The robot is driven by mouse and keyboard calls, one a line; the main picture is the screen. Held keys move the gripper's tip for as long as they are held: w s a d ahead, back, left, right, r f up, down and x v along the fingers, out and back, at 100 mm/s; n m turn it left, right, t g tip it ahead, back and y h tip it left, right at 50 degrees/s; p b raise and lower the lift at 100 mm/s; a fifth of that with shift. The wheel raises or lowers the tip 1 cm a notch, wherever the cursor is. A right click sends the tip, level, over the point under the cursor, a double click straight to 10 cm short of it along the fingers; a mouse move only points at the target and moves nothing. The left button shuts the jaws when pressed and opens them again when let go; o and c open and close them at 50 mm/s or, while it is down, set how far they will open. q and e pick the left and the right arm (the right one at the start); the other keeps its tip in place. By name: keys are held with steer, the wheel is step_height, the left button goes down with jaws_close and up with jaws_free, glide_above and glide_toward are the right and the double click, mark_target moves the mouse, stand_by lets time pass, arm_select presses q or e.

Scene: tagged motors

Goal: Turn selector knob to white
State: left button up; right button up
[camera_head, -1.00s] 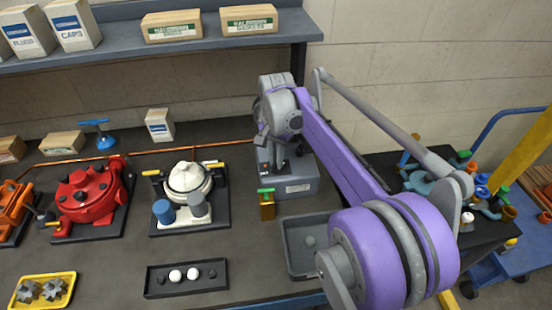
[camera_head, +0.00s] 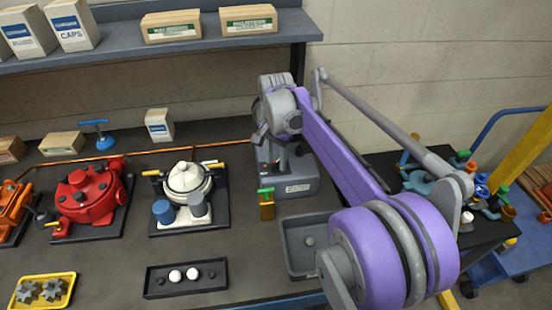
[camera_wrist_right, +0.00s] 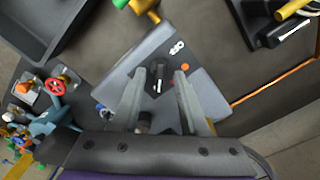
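The grey selector box (camera_head: 300,187) stands on the table right of the white motor (camera_head: 187,180). In the right wrist view the box (camera_wrist_right: 205,98) has a black knob (camera_wrist_right: 160,75), an orange-red button (camera_wrist_right: 185,67) and a white label on its top. My right gripper (camera_head: 264,138) is over the box in the head view. In the wrist view my right gripper (camera_wrist_right: 161,80) is open, with its fingers on either side of the knob and a gap visible; contact cannot be told. The knob's colour setting cannot be read. My left gripper is not in view.
A brass piece with a green handle (camera_head: 266,200) stands at the box's left front. A grey tray (camera_head: 300,262) lies in front. A red motor (camera_head: 90,195) is left. A black tray (camera_head: 186,290) holds several small balls. A shelf (camera_head: 200,40) runs behind.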

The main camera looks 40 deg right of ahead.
mark_target(276, 163)
steer(key=shift+r, duration=0.1)
step_height(276, 163, up, 11)
steer(key=shift+f+p, duration=0.2)
steer(key=shift+p, duration=0.15)
steer(key=shift+a, duration=0.1)
stand_by(0.5)
